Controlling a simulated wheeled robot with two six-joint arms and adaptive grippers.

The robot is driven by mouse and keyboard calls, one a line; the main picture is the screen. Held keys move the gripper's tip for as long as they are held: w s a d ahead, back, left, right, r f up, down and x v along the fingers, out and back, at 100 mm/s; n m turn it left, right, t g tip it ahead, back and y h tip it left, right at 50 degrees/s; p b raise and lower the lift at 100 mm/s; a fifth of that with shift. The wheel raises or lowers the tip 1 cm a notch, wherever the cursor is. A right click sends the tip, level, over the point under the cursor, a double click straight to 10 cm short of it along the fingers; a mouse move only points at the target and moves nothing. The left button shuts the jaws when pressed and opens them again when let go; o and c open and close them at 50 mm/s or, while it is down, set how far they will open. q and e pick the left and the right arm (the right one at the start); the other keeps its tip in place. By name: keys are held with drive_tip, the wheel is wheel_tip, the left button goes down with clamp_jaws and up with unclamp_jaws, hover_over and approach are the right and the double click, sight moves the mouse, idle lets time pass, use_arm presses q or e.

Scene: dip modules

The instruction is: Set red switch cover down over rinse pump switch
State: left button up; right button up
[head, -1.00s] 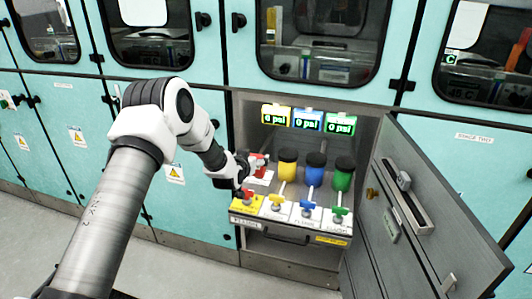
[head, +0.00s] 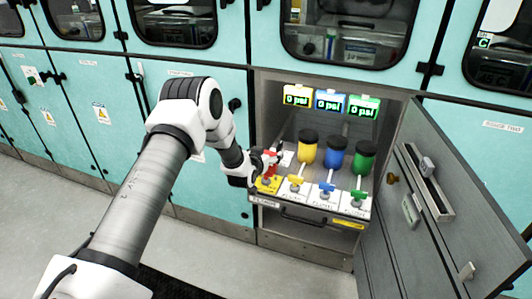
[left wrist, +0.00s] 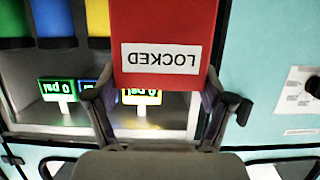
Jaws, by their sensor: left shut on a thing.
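The red switch cover (head: 271,164) is in my left gripper (head: 259,171), at the left side of the open cabinet bay. In the left wrist view the red cover (left wrist: 165,28) fills the top middle, with an upside-down white LOCKED label, and my left gripper's fingers (left wrist: 158,105) are on its two sides. The yellow switch base (head: 268,185) is just below the cover in the head view. The rinse pump switch itself cannot be made out; cover and gripper block that spot. Whether the cover touches the base cannot be told. My right gripper is not in view.
Yellow (head: 308,147), blue (head: 335,151) and green (head: 364,157) black-capped containers stand right of the cover. Small coloured valves line the front panel (head: 327,201). Three displays above read 0 psi. An open grey door (head: 420,200) bounds the right side.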

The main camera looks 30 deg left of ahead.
use_arm(q)
drive_tip(key=shift+f+b, duration=2.15)
drive_tip(key=shift+f, duration=0.85)
drive_tip(key=shift+f+b, duration=0.3)
drive_tip(key=shift+f, duration=0.05)
drive_tip(key=o, duration=1.1)
drive_tip(key=shift+c, duration=0.2)
drive_tip(key=v, duration=1.2)
drive_tip(key=shift+s+f, duration=0.1)
drive_tip(key=shift+s, duration=0.05)
